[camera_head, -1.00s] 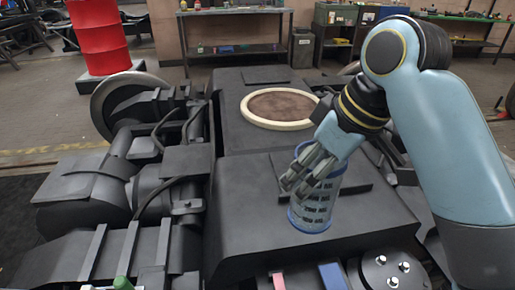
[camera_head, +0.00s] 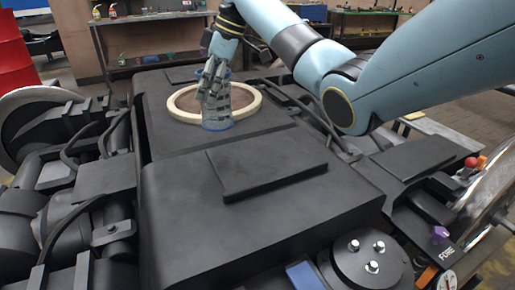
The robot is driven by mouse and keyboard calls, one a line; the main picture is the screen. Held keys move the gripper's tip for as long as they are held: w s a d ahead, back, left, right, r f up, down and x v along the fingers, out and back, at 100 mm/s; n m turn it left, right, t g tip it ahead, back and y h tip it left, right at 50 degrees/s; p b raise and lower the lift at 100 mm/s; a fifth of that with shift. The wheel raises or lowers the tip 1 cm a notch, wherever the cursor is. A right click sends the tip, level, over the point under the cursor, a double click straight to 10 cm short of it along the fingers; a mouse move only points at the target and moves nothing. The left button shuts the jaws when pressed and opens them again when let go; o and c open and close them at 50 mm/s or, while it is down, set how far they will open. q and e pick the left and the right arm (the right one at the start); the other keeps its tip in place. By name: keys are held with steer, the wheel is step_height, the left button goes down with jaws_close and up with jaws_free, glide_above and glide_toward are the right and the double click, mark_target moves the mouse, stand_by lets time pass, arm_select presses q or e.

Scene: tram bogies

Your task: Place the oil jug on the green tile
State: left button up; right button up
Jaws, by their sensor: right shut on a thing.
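My right gripper (camera_head: 212,80) reaches in from the upper right and is shut on a blue see-through container (camera_head: 217,115) with slotted sides. The container is upright, in front of the near part of a cream ring with a brown middle (camera_head: 249,107). I cannot tell whether its base touches the dark bogie top (camera_head: 170,190) or hangs just above it. I see no green tile, and I cannot tell whether this container is the oil jug. My left gripper is not in view.
A raised black plate (camera_head: 265,166) lies on the nearer bogie block. A round hub with bolts (camera_head: 367,262) stands at the front. A purple knob (camera_head: 440,233) and a red ball-shaped part (camera_head: 471,162) are at the right. A bench (camera_head: 150,18) stands behind.

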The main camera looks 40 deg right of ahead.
steer(key=s+d+f, duration=0.2)
steer(key=f, duration=0.1)
steer(key=s+d+f+b, duration=0.1)
steer(key=s+d+f, duration=0.1)
steer(key=d+f, duration=0.1)
steer(key=s+d+f+b, duration=0.1)
steer(key=s+d+f, duration=0.1)
steer(key=d+f, duration=0.1)
steer(key=shift+s+f, duration=0.35)
steer(key=shift+f, duration=0.35)
steer(key=shift+r, duration=0.1)
steer(key=o, duration=1.2)
steer(key=shift+o, duration=0.2)
